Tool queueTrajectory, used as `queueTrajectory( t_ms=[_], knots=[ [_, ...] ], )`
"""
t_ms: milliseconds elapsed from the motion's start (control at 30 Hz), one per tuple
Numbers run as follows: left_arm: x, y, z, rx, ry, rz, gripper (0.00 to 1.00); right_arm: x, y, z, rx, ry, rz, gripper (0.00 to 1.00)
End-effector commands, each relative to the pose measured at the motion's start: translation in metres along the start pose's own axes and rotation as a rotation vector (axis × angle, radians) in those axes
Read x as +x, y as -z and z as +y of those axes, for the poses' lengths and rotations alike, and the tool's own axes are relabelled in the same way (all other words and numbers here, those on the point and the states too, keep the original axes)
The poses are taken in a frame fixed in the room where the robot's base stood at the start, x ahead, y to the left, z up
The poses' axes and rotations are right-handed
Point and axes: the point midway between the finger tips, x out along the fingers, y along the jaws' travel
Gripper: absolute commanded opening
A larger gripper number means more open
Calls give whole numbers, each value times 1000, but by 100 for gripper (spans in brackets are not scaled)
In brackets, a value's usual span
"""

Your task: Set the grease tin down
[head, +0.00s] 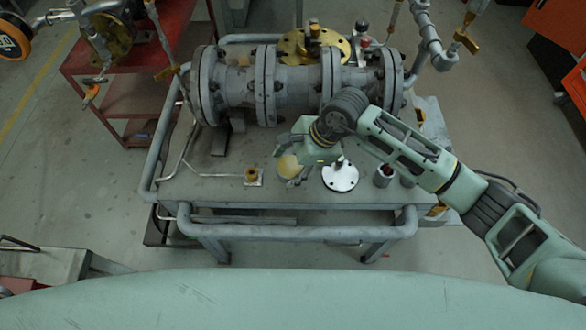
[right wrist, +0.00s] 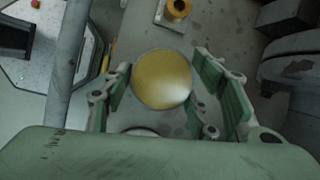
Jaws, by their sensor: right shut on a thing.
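The grease tin is a round tin with a yellow top (head: 289,166). In the head view it is at the front middle of the grey workbench (head: 222,189), partly covered by my right gripper (head: 293,174). In the right wrist view the tin (right wrist: 161,79) is between the two green finger pads of my right gripper (right wrist: 168,88), which is shut on it. I cannot tell whether its underside touches the bench top. My left gripper is not in view.
A flanged grey valve body (head: 240,90) fills the back of the bench. A small brass piece (head: 252,174) on a plate stands left of the tin. A pipe rail (head: 290,230) edges the front.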

Motion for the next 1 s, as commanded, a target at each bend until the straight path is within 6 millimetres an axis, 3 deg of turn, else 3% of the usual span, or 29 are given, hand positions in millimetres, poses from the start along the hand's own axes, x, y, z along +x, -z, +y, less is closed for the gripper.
queueTrajectory(
  t_ms=[233,633,667,833,1000],
  knots=[
    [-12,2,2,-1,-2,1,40,29,12,5,3,-3,0,20],
    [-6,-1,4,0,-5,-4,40,36,16,6,0,0,0,20],
    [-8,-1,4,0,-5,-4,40,34,15,6,0,-1,1,56],
    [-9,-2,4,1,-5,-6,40,34,15,6,0,-2,1,71],
    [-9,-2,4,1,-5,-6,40,34,15,6,0,-2,1,72]
  ],
)
